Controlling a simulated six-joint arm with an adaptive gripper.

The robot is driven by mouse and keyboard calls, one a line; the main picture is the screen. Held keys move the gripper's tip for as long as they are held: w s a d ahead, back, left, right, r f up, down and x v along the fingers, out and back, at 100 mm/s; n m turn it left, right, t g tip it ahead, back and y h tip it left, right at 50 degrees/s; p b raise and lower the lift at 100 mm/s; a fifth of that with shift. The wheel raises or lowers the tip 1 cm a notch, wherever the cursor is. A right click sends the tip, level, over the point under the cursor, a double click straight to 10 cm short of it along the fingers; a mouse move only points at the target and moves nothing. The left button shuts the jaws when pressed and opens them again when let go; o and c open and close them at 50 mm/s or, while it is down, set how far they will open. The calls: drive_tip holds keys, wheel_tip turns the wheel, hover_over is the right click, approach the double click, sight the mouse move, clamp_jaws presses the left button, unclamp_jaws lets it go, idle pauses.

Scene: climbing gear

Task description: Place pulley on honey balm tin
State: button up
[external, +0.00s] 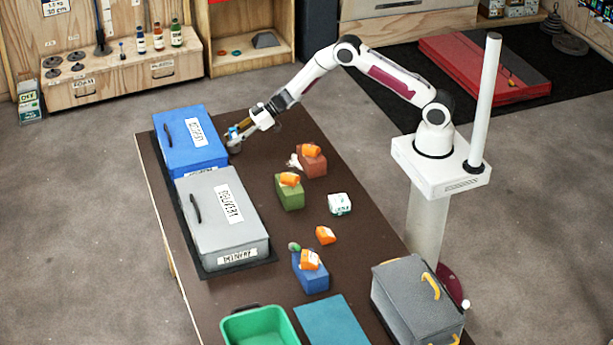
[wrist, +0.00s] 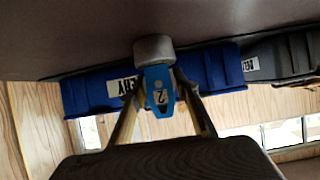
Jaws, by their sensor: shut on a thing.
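My gripper (external: 240,129) is at the far left part of the table, beside the blue delivery box. It is shut on a blue pulley (external: 232,132) with a white label. In the wrist view the pulley (wrist: 159,90) sits between the two fingers (wrist: 161,98). A small grey round tin (external: 234,146), likely the honey balm tin, stands on the table just below the pulley. The tin also shows in the wrist view (wrist: 153,47), partly overlapped by the pulley's end. I cannot tell whether pulley and tin touch. No label on the tin is readable.
The blue delivery box (external: 190,140) and a grey delivery box (external: 222,215) line the table's left side. Green (external: 290,196), red (external: 312,165) and blue (external: 311,279) blocks carry orange items. A green bin (external: 260,328) and a grey case (external: 415,300) stand in front.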

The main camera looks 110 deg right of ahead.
drive_tip(key=o, duration=1.2)
drive_tip(key=shift+c, duration=0.2)
drive_tip(key=shift+r, duration=0.15)
drive_tip(key=shift+s+r, duration=0.15)
drive_tip(key=shift+s, duration=0.15)
drive_tip(key=v, duration=1.1)
drive_tip(key=shift+s, duration=0.2)
drive_tip(key=shift+r, duration=0.1)
